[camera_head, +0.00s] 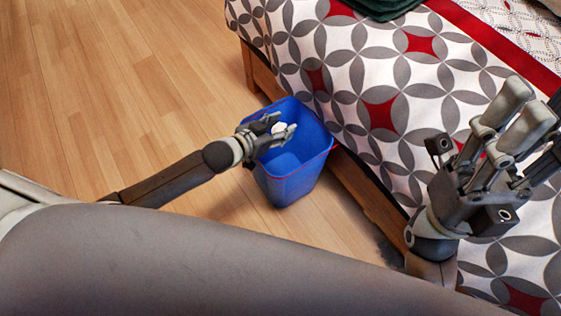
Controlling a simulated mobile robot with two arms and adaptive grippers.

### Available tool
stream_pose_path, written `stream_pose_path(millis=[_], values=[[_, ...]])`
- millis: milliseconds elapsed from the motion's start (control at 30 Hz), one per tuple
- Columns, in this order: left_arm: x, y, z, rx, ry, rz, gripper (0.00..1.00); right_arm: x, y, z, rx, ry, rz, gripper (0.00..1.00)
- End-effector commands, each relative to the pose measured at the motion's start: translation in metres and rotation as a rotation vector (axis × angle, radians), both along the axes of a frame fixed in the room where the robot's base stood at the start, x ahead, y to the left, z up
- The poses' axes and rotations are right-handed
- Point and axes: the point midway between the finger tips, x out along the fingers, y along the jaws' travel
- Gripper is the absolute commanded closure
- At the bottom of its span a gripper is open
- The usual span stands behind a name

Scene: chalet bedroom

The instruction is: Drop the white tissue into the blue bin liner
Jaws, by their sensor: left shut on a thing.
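A blue bin (287,188) with a red rim stands on the wooden floor against the bed; its inside is blue, and I cannot tell a separate liner from the bin wall. My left gripper (284,128) reaches in from the left, its fingers over the bin's opening. It is shut on a small white tissue (278,127), which shows between the fingers, partly hidden by them. My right gripper (513,110) is at the right, large and close to the camera, in front of the bed cover. Its fingers look spread apart, with nothing seen between them.
The bed (352,75), with a grey, white and red patterned cover and a wooden frame, fills the right side. A dark green folded cloth (381,7) lies on it at the top. The wooden floor (115,85) at the left is clear.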

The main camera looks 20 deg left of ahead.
Motion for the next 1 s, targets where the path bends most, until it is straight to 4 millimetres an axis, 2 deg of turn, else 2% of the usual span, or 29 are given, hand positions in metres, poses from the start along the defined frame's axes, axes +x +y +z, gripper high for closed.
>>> stream_pose_path(millis=[267,300,467,833,1000], values=[[0.0,0.0,0.0,0.0,0.0,0.0,0.67,-0.001,0.0,0.0,0.002,-0.005,0.0,0.6],[0.0,0.0,0.0,0.0,0.0,0.0,0.54,-0.001,0.0,0.0,0.002,-0.005,0.0,0.6],[0.0,0.0,0.0,0.0,0.0,0.0,0.33,-0.001,0.0,0.0,0.001,-0.004,0.0,0.6],[-0.001,0.001,0.0,0.0,0.001,0.0,0.32,-0.001,0.0,0.0,0.001,-0.004,0.0,0.6],[-0.015,0.008,0.007,0.0,0.001,0.0,0.32,-0.001,0.0,0.0,0.001,-0.004,0.0,0.6]])
